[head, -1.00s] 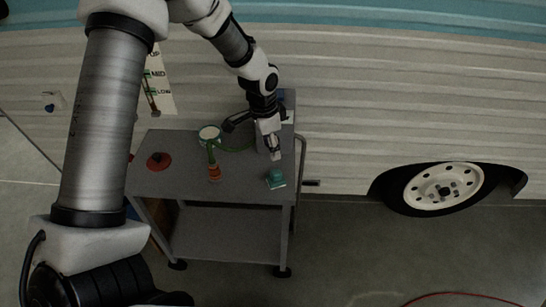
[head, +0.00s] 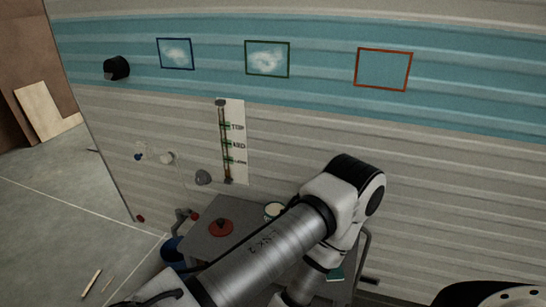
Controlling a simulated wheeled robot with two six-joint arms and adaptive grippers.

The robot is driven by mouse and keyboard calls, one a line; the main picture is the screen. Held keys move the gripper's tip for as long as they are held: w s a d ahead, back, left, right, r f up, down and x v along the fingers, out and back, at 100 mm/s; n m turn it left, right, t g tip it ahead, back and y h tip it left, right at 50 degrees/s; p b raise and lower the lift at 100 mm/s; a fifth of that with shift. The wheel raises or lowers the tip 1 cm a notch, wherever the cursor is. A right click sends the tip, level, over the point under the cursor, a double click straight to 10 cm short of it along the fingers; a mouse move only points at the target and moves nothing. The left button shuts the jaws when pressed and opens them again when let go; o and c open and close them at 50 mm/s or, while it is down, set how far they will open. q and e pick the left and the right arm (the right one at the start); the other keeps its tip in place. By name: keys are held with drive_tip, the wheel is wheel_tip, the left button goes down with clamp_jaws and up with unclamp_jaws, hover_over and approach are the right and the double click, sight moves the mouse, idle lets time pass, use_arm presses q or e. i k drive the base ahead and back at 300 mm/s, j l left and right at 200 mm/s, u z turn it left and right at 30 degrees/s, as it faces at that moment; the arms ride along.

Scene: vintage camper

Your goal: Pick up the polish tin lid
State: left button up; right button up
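A red disc with a dark raised middle (head: 221,228) lies on the grey cart top (head: 199,241). A pale-topped round tin (head: 274,211) stands to its right, close to my arm. I cannot tell for sure which of these is or bears the polish tin lid. My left arm comes in from the bottom left, crosses over the cart and bends down on the right. Its gripper is hidden or below the picture. My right gripper is not in view. A small part of a green item (head: 335,275) shows on the cart beyond my arm.
The camper side wall (head: 320,130) stands behind the cart, with framed panels above and a level gauge strip (head: 233,142). A blue bucket (head: 173,252) stands left of the cart. The floor (head: 70,220) at left is mostly clear.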

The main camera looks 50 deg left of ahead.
sight(220, 228)
drive_tip(key=u, duration=0.4)
drive_tip(key=j+u, duration=0.1)
drive_tip(key=u, duration=0.25)
drive_tip(key=i+u, duration=0.1)
drive_tip(key=u, duration=0.65)
